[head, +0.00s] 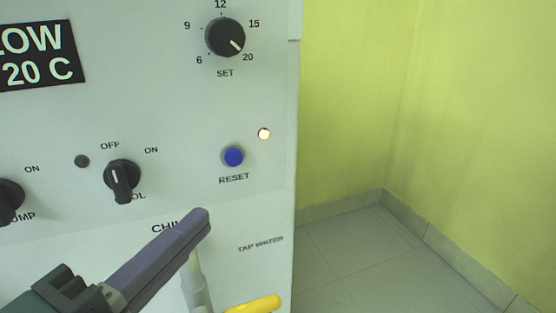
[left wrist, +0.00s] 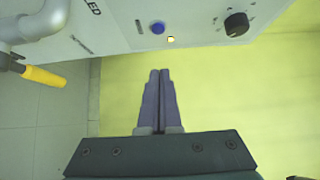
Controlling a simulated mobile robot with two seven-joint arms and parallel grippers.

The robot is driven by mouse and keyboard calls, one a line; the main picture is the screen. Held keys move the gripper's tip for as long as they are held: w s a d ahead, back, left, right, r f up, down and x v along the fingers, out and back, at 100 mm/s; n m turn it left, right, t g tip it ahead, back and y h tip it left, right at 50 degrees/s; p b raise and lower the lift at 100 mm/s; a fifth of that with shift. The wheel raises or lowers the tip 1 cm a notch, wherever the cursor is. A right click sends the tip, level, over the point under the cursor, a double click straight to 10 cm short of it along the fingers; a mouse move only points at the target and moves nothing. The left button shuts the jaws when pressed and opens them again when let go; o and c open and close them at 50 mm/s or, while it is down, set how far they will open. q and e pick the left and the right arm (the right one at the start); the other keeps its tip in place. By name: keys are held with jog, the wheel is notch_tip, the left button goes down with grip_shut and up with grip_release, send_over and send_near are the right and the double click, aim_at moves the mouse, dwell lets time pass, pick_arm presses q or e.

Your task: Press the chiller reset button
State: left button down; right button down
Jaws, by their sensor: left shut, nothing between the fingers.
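The blue reset button (head: 233,156) sits on the pale chiller panel above the word RESET, with a lit lamp (head: 264,133) to its upper right. The button also shows in the left wrist view (left wrist: 157,28), near the top, with the lamp (left wrist: 171,40) beside it. My left gripper (head: 202,216) is shut and empty, below and left of the button in the head view. In the left wrist view its closed fingers (left wrist: 160,72) point toward the panel, apart from the button in the picture. My right gripper is not in view.
A SET dial (head: 225,37) is above the button, and a COOL knob (head: 122,175) is to its left. A yellow-handled tap (head: 252,305) is low on the panel. Open floor (head: 370,255) and yellow walls lie to the right.

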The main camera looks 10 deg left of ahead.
pick_arm(q)
jog(key=b, duration=0.1)
send_near(243, 158)
jog(key=w+d, duration=0.2)
jog(key=d, duration=0.1)
jog(key=w, duration=0.1)
jog(key=w+a, duration=0.1)
jog(key=w+a+b, duration=0.1)
jog(key=shift+w, duration=0.3)
jog(key=shift+d, duration=0.1)
